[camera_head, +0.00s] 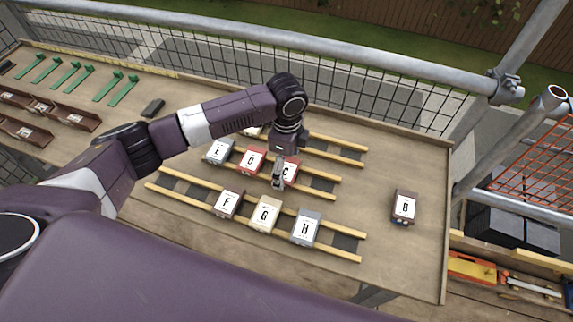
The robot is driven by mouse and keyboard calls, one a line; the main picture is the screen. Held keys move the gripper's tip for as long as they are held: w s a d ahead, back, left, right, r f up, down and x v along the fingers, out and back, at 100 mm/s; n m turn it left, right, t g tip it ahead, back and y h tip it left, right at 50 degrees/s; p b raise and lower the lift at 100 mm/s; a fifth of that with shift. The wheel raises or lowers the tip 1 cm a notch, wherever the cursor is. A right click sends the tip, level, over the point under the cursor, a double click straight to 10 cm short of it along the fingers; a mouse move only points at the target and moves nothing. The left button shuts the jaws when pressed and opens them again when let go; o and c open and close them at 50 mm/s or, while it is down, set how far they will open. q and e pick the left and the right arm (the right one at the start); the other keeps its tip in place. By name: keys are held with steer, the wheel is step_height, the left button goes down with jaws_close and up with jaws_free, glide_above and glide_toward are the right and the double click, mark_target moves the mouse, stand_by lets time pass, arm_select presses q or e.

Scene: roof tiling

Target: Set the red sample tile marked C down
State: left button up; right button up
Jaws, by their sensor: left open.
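The red tile marked C (292,168) lies in the middle row of the wooden rails (318,191), just right of another red tile (249,164) whose letter looks like D or O. My left gripper (278,185) is open, in front of tile C's left side and hiding part of it. I cannot tell whether its fingers touch the tile. My right gripper is not in view.
Grey tile E (217,150) sits left in the same row. Tiles F (228,204), G (265,215) and H (305,228) fill the front row. Tile B (404,207) lies alone at right. Green strips (75,76) and brown channels (40,106) lie at left.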

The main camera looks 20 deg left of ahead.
mark_target(287, 170)
arm_select(q)
step_height(287, 170, up, 13)
steer(key=b, duration=0.2)
steer(key=shift+f, duration=0.1)
stand_by(0.6)
